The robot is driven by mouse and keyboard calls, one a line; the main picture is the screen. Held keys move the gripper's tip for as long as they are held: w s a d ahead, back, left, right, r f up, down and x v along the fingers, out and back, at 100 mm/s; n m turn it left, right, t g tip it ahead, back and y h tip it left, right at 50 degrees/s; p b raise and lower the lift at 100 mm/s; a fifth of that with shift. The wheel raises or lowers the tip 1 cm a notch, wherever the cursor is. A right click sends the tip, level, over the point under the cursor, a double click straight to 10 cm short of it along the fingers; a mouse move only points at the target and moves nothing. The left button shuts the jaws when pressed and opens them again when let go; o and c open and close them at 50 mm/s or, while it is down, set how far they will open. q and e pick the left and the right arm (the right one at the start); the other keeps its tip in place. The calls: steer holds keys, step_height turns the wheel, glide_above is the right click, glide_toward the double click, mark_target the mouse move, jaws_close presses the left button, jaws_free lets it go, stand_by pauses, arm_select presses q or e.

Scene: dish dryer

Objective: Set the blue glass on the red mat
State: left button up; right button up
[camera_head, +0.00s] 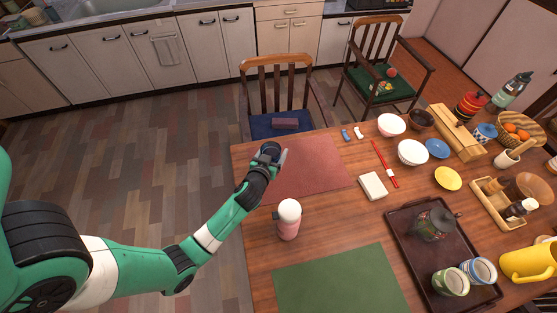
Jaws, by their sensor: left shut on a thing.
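My left gripper (275,155) is over the mat's far left part, shut on the blue glass (284,157). Only a thin, pale blue-grey sliver of the glass shows beside the fingers; the rest is hidden by the gripper. I cannot tell whether its base touches the mat. My right gripper is not in view.
A pink bottle with a white cap (288,219) stands close to my left forearm, with a green mat (340,283) nearby. A dark tray (408,232) with a teapot and cups stands right.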

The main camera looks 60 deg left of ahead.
mark_target(277, 152)
arm_select(q)
steer(key=w+f, duration=0.1)
steer(key=a+f, duration=0.1)
steer(key=shift+w+a+f+b, duration=0.1)
steer(key=shift+w+f+b, duration=0.25)
steer(key=shift+b, duration=0.05)
steer(key=shift+w+a+f+b, duration=0.15)
steer(key=shift+f+b, duration=0.75)
steer(key=shift+f, duration=0.8)
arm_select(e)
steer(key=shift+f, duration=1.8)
arm_select(q)
steer(key=shift+f, duration=0.15)
steer(key=o, duration=1.4)
steer(key=shift+r, duration=0.3)
steer(key=p+v, duration=0.2)
steer(key=v, duration=1)
steer(key=shift+f, duration=0.15)
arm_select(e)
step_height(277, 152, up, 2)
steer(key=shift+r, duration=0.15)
